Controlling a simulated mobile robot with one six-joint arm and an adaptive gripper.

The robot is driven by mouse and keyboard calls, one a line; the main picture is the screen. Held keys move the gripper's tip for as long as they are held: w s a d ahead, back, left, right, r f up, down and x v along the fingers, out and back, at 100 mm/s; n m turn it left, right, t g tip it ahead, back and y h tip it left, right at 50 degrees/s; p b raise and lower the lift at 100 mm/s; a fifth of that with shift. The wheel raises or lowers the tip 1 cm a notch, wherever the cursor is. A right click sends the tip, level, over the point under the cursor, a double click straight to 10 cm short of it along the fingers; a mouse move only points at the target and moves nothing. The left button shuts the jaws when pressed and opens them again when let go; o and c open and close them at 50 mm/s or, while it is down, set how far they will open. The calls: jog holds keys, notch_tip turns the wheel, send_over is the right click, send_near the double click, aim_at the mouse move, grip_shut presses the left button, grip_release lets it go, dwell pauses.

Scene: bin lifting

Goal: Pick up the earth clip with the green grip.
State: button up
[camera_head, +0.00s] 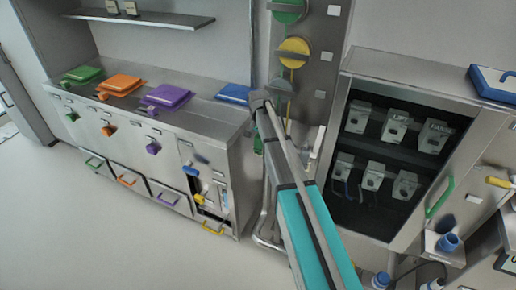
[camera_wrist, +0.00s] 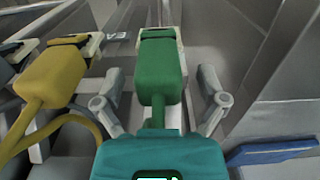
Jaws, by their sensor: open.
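The green grip (camera_wrist: 160,70) of an earth clip stands upright in the middle of the wrist view. My gripper (camera_wrist: 160,98) is open, with one finger to the left and one to the right of the green grip. Gaps show between the grip and both fingers, so neither is seen touching it. A yellow grip (camera_wrist: 52,76) with a yellow cable is to the left, outside the left finger. In the head view my arm reaches to the steel panel and hides most of the clip area.
A blue flat object (camera_wrist: 272,151) lies at the lower right of the wrist view. In the head view, a steel counter (camera_head: 205,118) with coloured lidded items is on the left. An open cabinet (camera_head: 345,125) with several grey units is on the right. The floor (camera_head: 110,230) at front left is clear.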

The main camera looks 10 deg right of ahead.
jog(key=shift+f, duration=0.35)
dwell(0.4)
grip_shut()
